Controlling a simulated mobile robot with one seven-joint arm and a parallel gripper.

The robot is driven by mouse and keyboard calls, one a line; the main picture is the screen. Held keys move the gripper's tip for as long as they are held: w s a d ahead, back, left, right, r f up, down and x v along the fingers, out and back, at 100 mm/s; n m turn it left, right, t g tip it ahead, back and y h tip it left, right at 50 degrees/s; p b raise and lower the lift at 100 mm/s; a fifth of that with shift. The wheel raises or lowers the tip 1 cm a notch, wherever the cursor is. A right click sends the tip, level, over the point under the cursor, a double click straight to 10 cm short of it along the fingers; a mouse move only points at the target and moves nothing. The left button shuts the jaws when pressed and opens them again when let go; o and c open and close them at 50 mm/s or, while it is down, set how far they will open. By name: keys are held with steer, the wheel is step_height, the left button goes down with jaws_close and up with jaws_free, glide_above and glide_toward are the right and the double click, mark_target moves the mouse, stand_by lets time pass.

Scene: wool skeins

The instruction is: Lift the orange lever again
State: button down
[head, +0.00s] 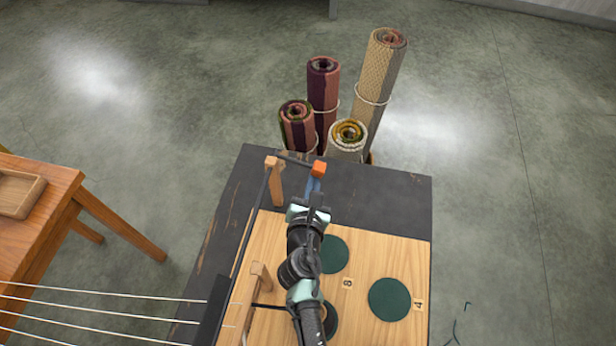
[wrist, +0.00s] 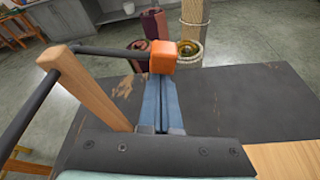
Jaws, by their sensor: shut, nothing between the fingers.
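The orange lever end (head: 319,168) is a block on a dark rod at the far part of the black table top. It also shows in the wrist view (wrist: 163,57), where the rod (wrist: 108,51) runs left to a wooden post (wrist: 88,90). My gripper (head: 314,184) has its blue fingers together with nothing between them. In the wrist view the fingertips (wrist: 156,82) are right at the near lower side of the orange block and overlap its lower edge. I cannot tell whether they touch it. The underside of the block is hidden.
A pale wooden board (head: 385,255) with dark green discs (head: 389,299) lies on the black table (head: 390,195). Several rolled rugs (head: 378,75) stand on the floor behind the table. A wooden table (head: 45,215) is at the left. Taut white strings (head: 110,296) run at lower left.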

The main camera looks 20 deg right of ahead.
mark_target(318, 171)
steer(key=r+n+p, duration=0.1)
steer(key=r+n+h+p, duration=0.1)
steer(key=r+p, duration=0.1)
steer(key=r+n+g+p, duration=0.1)
steer(key=p, duration=0.1)
steer(key=shift+s+d+r+h, duration=0.25)
steer(key=shift+d+r+h, duration=0.15)
steer(key=r+n+p, duration=0.2)
steer(key=shift+g+h+p, duration=0.3)
steer(key=shift+h+p, duration=0.1)
steer(key=shift+f, duration=0.2)
steer(key=shift+r+p, duration=0.75)
steer(key=shift+r, duration=0.1)
steer(key=shift+a, duration=0.15)
